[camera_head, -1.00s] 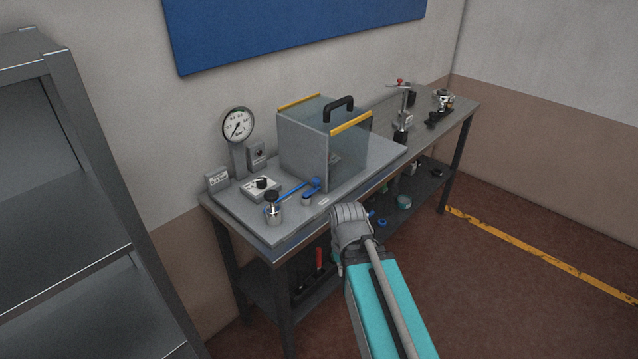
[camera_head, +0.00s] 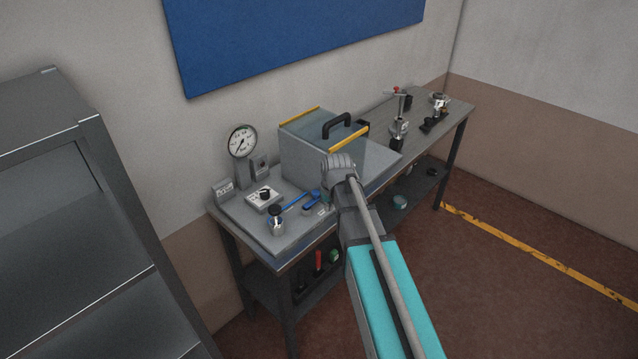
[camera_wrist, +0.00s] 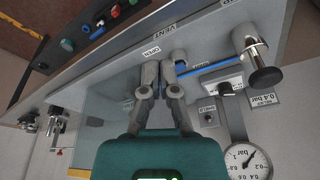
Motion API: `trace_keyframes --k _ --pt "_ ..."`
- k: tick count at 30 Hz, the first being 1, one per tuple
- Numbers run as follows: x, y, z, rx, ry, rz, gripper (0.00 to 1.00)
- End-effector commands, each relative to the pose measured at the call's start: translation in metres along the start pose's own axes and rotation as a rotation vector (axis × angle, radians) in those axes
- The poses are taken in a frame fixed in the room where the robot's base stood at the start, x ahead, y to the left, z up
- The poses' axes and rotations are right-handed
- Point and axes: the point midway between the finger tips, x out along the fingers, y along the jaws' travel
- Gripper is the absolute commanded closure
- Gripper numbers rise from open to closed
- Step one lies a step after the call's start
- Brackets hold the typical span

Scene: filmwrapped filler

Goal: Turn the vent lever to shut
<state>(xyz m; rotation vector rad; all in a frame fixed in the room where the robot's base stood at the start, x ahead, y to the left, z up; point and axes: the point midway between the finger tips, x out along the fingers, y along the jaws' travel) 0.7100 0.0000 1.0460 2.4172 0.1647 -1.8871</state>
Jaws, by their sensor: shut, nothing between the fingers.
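The vent lever (camera_head: 312,200) is a blue handle on a grey hub on the bench panel, left of my gripper in the head view. In the wrist view, the VENT label (camera_wrist: 168,33), the OPEN label (camera_wrist: 151,50) and the SHUT label (camera_wrist: 201,65) show near the fingertips. A blue bar (camera_wrist: 208,70) runs right from behind the fingers; I cannot tell how much of it is the lever. My gripper (camera_wrist: 159,70) is shut and empty, its tips close to the lever's hub. Contact cannot be told. The gripper body (camera_head: 338,166) hides its fingertips in the head view.
A clear-fronted chamber (camera_head: 300,150) with a black handle stands behind the lever. A round gauge (camera_head: 242,141), a knob box (camera_head: 264,197) and a black-topped post (camera_head: 276,220) stand to the left. Shelving (camera_head: 75,200) is at far left.

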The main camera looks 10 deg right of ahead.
Motion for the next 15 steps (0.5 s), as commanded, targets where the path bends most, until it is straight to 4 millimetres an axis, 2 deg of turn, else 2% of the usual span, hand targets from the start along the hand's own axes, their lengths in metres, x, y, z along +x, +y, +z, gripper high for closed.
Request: trace_keyframes --k 1,6,10,15 --pt "-0.014 0.002 -0.019 -0.006 0.015 0.0 1.0" --pt "-0.025 0.006 -0.048 -0.025 0.055 0.0 1.0" --pt "-0.028 0.008 -0.057 -0.032 0.069 0.001 1.0" --pt "-0.028 0.009 -0.059 -0.034 0.074 0.001 1.0"
